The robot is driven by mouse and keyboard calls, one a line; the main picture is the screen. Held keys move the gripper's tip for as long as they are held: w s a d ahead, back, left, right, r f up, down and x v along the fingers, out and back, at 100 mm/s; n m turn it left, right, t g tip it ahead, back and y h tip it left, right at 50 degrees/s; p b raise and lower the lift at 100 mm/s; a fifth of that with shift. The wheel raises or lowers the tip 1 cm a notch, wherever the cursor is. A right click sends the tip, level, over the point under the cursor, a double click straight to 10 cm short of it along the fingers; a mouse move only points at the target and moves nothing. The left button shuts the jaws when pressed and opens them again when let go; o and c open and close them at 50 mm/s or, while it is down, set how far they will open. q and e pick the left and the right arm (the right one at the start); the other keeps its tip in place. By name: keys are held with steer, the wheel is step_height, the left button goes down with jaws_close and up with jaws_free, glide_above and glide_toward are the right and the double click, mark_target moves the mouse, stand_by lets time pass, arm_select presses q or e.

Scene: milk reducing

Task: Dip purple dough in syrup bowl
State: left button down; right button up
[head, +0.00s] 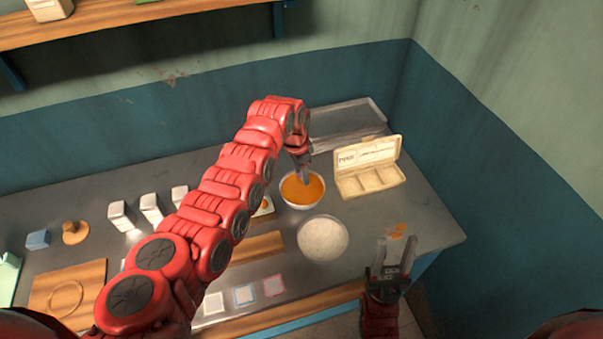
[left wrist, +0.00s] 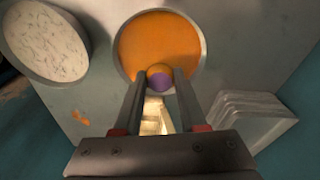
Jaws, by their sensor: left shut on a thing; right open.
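The syrup bowl (head: 302,203) is a pale round bowl of orange syrup towards the back of the grey table; it fills the top middle of the left wrist view (left wrist: 160,47). My left gripper (head: 303,176) points down over it, fingertips at the syrup. In the left wrist view its fingers (left wrist: 159,84) are shut on the purple dough (left wrist: 160,85), a small ball. The ball's near side is purple and its far side looks orange; I cannot tell how deep it sits. The head view hides it. My right gripper (head: 395,254) is open and empty near the table's front right.
A bowl of white stuff (head: 323,238) stands just in front of the syrup bowl. An open cream box (head: 369,180) is to its right, a clear tray (head: 345,120) behind. White containers (head: 150,208), a wooden board (head: 68,290) and coloured squares (head: 243,296) lie left and front.

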arm_select(q)
steer(key=shift+r, duration=0.1)
stand_by(0.3)
steer(key=shift+r, duration=0.55)
steer(key=shift+r+p, duration=0.35)
steer(key=shift+r, duration=1.05)
